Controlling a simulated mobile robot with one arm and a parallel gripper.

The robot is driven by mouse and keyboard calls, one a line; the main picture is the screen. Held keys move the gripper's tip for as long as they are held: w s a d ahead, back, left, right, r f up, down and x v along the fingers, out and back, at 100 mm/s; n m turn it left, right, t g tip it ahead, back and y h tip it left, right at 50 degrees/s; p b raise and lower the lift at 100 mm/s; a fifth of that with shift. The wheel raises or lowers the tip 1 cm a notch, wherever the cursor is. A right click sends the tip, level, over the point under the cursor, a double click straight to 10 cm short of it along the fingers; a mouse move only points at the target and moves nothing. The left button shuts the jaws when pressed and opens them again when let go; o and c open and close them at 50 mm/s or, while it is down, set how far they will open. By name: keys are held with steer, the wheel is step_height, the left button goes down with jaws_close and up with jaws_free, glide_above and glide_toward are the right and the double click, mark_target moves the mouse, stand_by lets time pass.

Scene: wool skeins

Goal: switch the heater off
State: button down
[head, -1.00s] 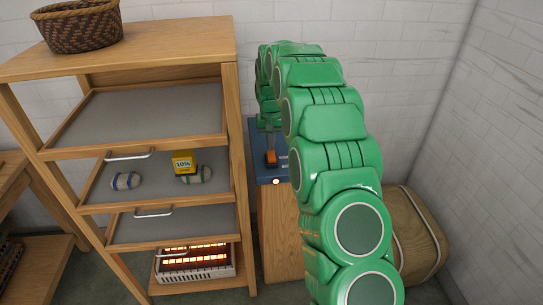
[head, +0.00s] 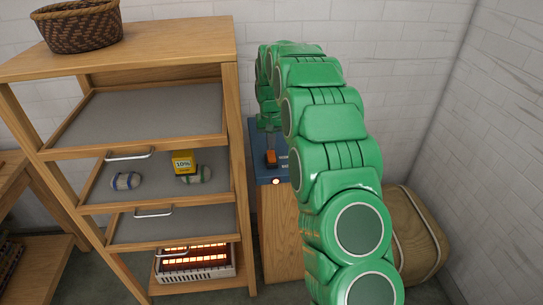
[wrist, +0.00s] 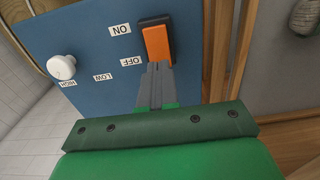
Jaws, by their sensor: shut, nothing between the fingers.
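The heater (head: 194,262) stands low in the wooden shelf unit in the head view, its bars glowing orange. The blue control panel (head: 264,133) is on a wooden cabinet to the right of the shelf. In the wrist view the panel (wrist: 95,45) carries an orange switch (wrist: 158,43) in a dark base, with ON and OFF labels beside it. My gripper (wrist: 158,67) is shut and empty, its fingertips at the switch's OFF end; I cannot tell whether they touch. A white knob (wrist: 62,67) sits beside HIGH and LOW labels.
The shelf unit (head: 231,120) stands close left of the panel. Two skeins (head: 126,181) (head: 203,175) and a yellow 10% tag (head: 183,162) are on its middle shelf. A basket (head: 78,25) is on top.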

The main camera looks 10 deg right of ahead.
steer(key=shift+f, duration=0.95)
stand_by(0.8)
steer(key=shift+r, duration=3.5)
